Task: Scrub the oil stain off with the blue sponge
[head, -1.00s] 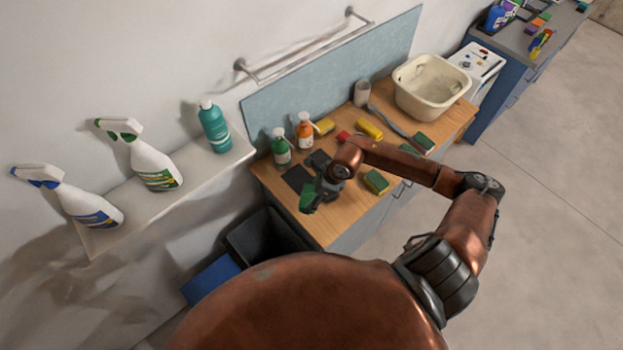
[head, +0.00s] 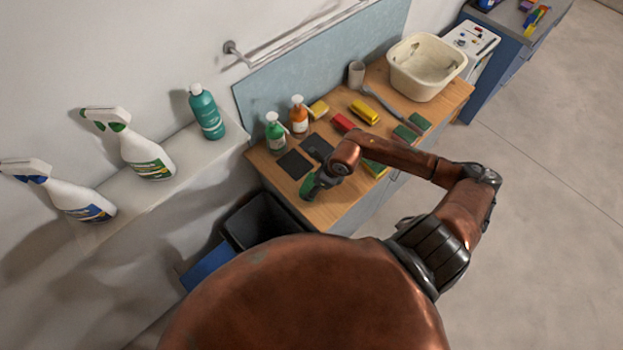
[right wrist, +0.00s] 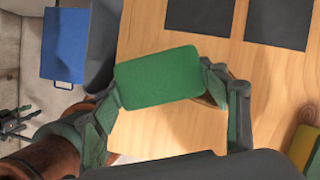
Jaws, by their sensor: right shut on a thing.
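My right gripper (head: 314,187) is shut on a sponge (head: 307,186) with a green scouring face, at the front left of the wooden bench top (head: 330,210). In the right wrist view the green sponge (right wrist: 157,75) spans the fingers (right wrist: 160,84); the colour of its other side is hidden. I cannot tell whether it touches the wood. I cannot make out an oil stain; the gripper hides part of the wood. A dark gripper, apparently my left (right wrist: 14,124), shows at the left edge of the wrist view, too small to read.
Two dark squares (head: 294,164) lie behind the gripper. Green (head: 276,133) and orange (head: 299,116) bottles, a red block (head: 343,122), yellow sponges (head: 364,111) and a cream basin (head: 428,67) stand farther back. A black bin (head: 265,220) is below the bench's left edge.

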